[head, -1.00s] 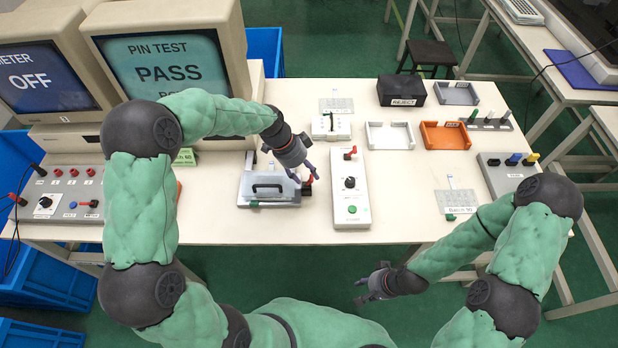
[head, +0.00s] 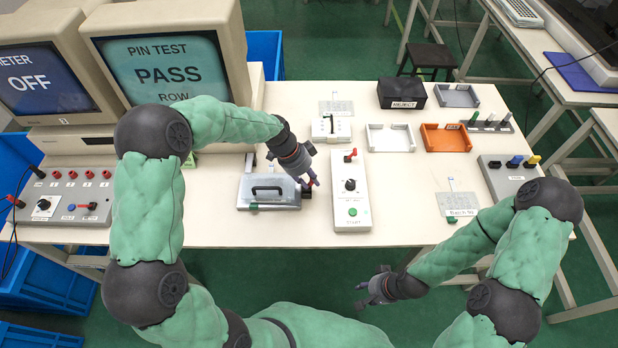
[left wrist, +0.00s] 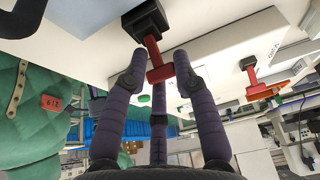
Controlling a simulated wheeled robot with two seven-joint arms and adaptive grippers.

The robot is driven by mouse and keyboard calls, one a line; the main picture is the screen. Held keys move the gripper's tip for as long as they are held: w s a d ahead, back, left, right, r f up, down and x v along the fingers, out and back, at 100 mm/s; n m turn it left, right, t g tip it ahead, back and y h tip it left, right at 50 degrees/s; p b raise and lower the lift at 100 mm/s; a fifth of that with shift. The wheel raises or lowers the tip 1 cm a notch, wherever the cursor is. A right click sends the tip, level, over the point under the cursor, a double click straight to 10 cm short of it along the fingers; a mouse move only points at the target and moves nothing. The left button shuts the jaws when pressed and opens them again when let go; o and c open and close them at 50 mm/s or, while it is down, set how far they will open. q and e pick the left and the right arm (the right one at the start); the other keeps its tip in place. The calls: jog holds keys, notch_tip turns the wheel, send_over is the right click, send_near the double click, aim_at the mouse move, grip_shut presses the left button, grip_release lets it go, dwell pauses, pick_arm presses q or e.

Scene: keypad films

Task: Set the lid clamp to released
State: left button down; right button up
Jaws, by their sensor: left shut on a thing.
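The test fixture (head: 245,204) with its clear lid and black handle (head: 267,190) sits at the table's front middle. The lid clamp's red lever (left wrist: 158,72), on a black block (left wrist: 145,20), lies between my left gripper's fingers in the left wrist view. My left gripper (head: 311,184) is at the fixture's right end and is shut on that lever. In the head view the gripper mostly hides the clamp. My right gripper (head: 366,290) hangs clear of the table's front edge, empty, with its fingers apart.
A white box (head: 352,215) with a red lever, black knob and green button stands just right of my left gripper. White (head: 390,138) and orange (head: 445,138) trays and a black REJECT box (head: 402,93) lie further back.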

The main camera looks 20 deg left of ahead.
pick_arm(q)
jog(key=shift+d+r+y+p, duration=0.1)
jog(key=shift+d+y+p, duration=0.15)
jog(key=shift+p, duration=0.5)
jog(key=shift+w+d+f+g+y+p, duration=0.2)
jog(key=shift+g+y+p, duration=0.1)
jog(key=shift+y+p, duration=0.45)
jog(key=shift+s, duration=0.1)
jog(key=c, duration=1)
grip_release()
jog(key=shift+o, duration=0.2)
notch_tip(320, 180, up, 12)
jog(key=a, duration=0.2)
jog(key=shift+s+a+f, duration=0.15)
jog(key=shift+s+a, duration=0.1)
jog(key=shift+s, duration=0.1)
